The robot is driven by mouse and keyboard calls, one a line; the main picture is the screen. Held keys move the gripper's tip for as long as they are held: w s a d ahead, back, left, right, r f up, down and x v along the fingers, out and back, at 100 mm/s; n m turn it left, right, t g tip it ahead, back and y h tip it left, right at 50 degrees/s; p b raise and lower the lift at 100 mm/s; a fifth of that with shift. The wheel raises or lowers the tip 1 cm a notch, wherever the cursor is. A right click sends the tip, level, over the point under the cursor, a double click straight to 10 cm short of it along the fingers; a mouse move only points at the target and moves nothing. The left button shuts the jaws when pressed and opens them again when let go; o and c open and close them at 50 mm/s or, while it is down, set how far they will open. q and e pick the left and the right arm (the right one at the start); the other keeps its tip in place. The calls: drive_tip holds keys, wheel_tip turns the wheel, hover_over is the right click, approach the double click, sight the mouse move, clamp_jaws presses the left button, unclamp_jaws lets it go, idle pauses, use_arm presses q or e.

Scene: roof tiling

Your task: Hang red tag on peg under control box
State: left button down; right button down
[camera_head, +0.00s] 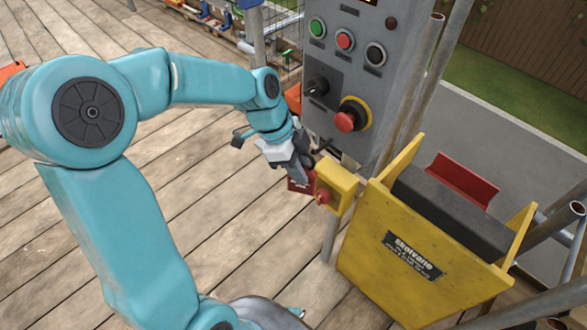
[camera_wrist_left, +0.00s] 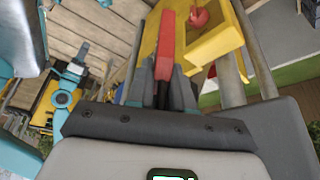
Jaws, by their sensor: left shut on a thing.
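The red tag (camera_head: 299,184) is held in my left gripper (camera_head: 302,172), just left of a small yellow box with a red button (camera_head: 338,184). In the left wrist view the red tag (camera_wrist_left: 166,42) stands edge-on between the fingers of the left gripper (camera_wrist_left: 164,78), beside the yellow box (camera_wrist_left: 212,30). The grey control box (camera_head: 352,75) has green, red and black buttons, a black knob and a red knob on yellow. The gripper is below its lower edge. A dark rod-like part shows there; I cannot tell whether it is the peg. My right gripper is out of view.
A yellow hopper (camera_head: 400,262) with a dark pad and a red channel piece (camera_head: 463,182) stands right of the gripper. Metal poles (camera_head: 412,85) rise beside the control box. The plank floor (camera_head: 215,205) is open at the left.

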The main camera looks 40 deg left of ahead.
use_arm(q)
drive_tip(key=w, duration=0.1)
drive_tip(key=w+f, duration=0.1)
drive_tip(key=w, duration=0.2)
drive_tip(key=shift+w+d+f, duration=0.15)
drive_tip(key=shift+w+f, duration=0.1)
idle(0.3)
idle(0.4)
